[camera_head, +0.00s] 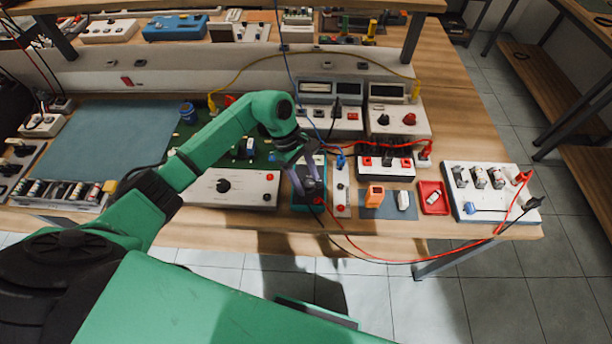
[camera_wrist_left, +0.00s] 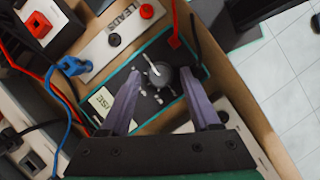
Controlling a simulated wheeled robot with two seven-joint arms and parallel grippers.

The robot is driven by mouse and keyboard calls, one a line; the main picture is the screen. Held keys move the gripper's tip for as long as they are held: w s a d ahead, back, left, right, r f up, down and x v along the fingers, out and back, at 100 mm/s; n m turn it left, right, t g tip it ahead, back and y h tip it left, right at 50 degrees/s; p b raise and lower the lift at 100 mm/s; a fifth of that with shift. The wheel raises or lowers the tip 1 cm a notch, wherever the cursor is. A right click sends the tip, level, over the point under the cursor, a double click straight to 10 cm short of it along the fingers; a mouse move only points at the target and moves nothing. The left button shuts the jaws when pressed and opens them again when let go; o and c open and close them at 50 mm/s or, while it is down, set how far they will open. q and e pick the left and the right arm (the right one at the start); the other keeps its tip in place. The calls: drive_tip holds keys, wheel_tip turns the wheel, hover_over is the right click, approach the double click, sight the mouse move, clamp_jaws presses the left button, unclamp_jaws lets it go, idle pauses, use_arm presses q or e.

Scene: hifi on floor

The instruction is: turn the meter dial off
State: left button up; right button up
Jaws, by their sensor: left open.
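The meter (camera_wrist_left: 127,82) is a dark panel with a teal edge, a small lit display (camera_wrist_left: 102,101) and red and black leads plugged into it. It lies on the bench, and part of it also shows under my gripper in the head view (camera_head: 309,196). Its dial (camera_wrist_left: 158,73) is a dark round knob with a white pointer line, ringed by pale marks. The dial's setting is too small to read. My left gripper (camera_head: 306,182) is over the meter with its purple fingers (camera_wrist_left: 160,84) apart, one on either side of the dial in the picture. Contact cannot be told.
A white LEADS strip (camera_head: 341,188) lies right of the meter, and a white box with a black knob (camera_head: 223,186) lies left. Red, blue and black cables run close to the gripper. An orange device (camera_head: 374,196) and a red tray (camera_head: 434,198) are farther right.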

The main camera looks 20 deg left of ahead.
use_arm(q)
clamp_jaws()
